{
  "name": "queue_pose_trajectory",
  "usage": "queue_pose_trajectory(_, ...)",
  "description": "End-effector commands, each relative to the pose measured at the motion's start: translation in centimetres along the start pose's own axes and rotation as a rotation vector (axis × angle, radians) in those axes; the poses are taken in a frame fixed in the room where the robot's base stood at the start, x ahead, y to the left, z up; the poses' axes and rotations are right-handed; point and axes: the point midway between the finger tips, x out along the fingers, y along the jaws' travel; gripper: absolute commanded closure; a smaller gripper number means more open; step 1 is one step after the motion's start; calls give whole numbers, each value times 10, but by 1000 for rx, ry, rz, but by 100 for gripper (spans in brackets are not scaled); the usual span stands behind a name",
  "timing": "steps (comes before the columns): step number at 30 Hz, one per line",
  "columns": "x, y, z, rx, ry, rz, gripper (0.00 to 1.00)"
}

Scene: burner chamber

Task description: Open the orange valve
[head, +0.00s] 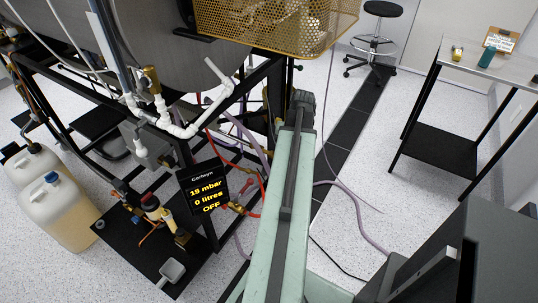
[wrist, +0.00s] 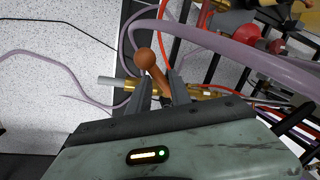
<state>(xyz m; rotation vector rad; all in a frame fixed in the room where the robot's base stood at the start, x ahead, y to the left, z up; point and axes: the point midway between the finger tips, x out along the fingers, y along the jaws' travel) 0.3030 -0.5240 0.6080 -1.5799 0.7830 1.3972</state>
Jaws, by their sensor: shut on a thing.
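In the wrist view, the orange valve handle (wrist: 146,60) has a round knob on a short stem. The stem runs down between the two fingers of my gripper (wrist: 161,84), which is shut on it, and the knob sticks out past the fingertips to the upper left. A brass pipe fitting (wrist: 202,92) with a grey end lies crosswise behind the fingers. In the head view my arm covers this spot, so neither the orange valve nor my gripper can be made out there.
A display (head: 204,188) reads 15 mbar, 0 litres, OFF. A mauve hose (wrist: 235,45) and red tubing pass close to my gripper. The black frame (head: 190,160) carries pipes and a large grey vessel (head: 165,40). A side table (head: 450,65) stands right, with open floor before it.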

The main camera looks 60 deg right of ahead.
Motion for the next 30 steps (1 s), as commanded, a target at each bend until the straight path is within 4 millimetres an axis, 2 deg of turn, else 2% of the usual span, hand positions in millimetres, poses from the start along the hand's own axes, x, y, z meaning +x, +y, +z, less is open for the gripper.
queue_pose_trajectory(7, 0, 4, -5, -15, 2, 6, 100)
queue_pose_trajectory(18, -4, 22, -20, -207, -36, 6, 99)
queue_pose_trajectory(30, -4, 23, -22, -237, -42, 5, 98)
